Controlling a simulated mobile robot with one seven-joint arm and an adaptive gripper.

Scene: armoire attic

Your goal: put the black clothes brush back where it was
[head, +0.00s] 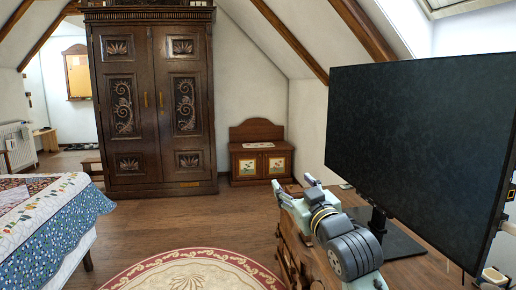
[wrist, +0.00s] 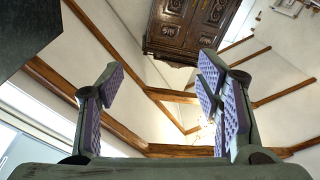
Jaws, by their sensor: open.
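I cannot make out a black clothes brush in either view. My gripper (head: 293,187) is over the wooden dresser (head: 317,262) at the right of the head view, in front of the television. In the wrist view my gripper (wrist: 160,78) is open, with its purple-padded fingers spread wide and nothing between them. My arm and gripper hide part of the dresser top.
A large television (head: 415,150) on a black stand (head: 400,240) fills the right. A dark carved armoire (head: 152,100) stands shut at the back, beside a small wooden cabinet (head: 247,164). A quilted bed (head: 45,220) is at left. Floor (head: 190,222) between is clear.

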